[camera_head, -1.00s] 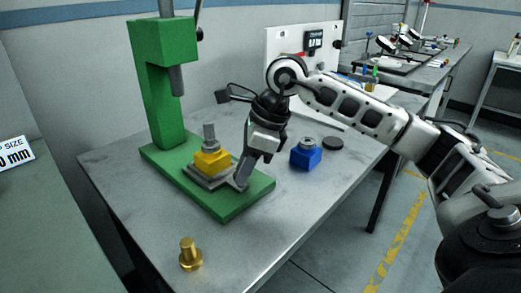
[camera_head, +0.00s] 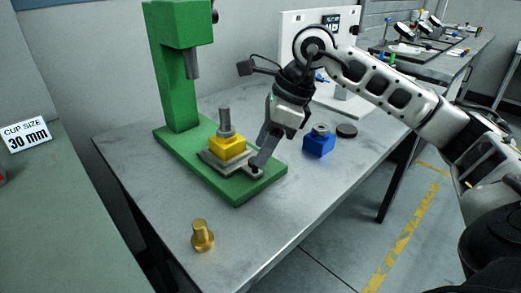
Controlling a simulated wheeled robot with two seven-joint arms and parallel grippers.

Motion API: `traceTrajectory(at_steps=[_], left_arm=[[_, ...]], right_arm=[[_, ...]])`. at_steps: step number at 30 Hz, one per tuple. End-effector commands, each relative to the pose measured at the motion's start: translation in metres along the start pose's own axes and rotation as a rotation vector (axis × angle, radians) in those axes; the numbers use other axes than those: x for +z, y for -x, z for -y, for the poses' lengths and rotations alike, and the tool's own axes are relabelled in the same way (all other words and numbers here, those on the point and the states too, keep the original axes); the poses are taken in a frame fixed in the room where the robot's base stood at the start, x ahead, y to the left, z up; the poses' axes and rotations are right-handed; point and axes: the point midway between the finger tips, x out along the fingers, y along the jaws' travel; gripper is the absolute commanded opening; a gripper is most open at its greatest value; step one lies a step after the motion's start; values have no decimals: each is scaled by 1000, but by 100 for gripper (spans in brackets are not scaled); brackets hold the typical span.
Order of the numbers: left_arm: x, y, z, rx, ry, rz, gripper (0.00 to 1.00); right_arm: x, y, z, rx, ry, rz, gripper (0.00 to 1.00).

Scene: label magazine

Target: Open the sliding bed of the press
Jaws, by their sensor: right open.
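The green press (camera_head: 180,85) stands on the grey table with its ram (camera_head: 191,64) above the base. Its grey sliding bed (camera_head: 214,160) lies on the green base (camera_head: 240,193), shifted forward of the column. The bed carries a yellow block (camera_head: 228,149) with a grey cylinder (camera_head: 226,124) upright on it. My right gripper (camera_head: 256,166) reaches down at the bed's right front end, by a small dark knob there. Its jaws are open; the fingers overlap in this view, and I cannot tell whether they straddle or touch the knob. My left gripper is not in view.
A brass stepped piece (camera_head: 202,236) stands near the table's front edge. A blue block with a metal ring (camera_head: 319,142) and a dark disc (camera_head: 346,131) sit right of the gripper. A sign (camera_head: 24,134) reads "CUP SIZE 30 mm". The table's front right is clear.

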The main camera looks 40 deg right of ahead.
Motion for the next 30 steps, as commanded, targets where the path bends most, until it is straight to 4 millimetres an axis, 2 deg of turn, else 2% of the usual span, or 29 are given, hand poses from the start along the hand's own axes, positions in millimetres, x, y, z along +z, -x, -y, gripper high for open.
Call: traceTrajectory(at_steps=[1,9,15,21,30], left_arm=[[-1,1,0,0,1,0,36],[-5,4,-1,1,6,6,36],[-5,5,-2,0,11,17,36],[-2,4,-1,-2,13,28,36],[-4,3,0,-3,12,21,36]], right_arm=[[1,13,1,-5,0,2,47],[1,80,1,-6,0,3,47],[1,118,0,-3,1,3,47],[0,135,0,-1,0,0,47],[0,137,0,-1,1,0,47]])
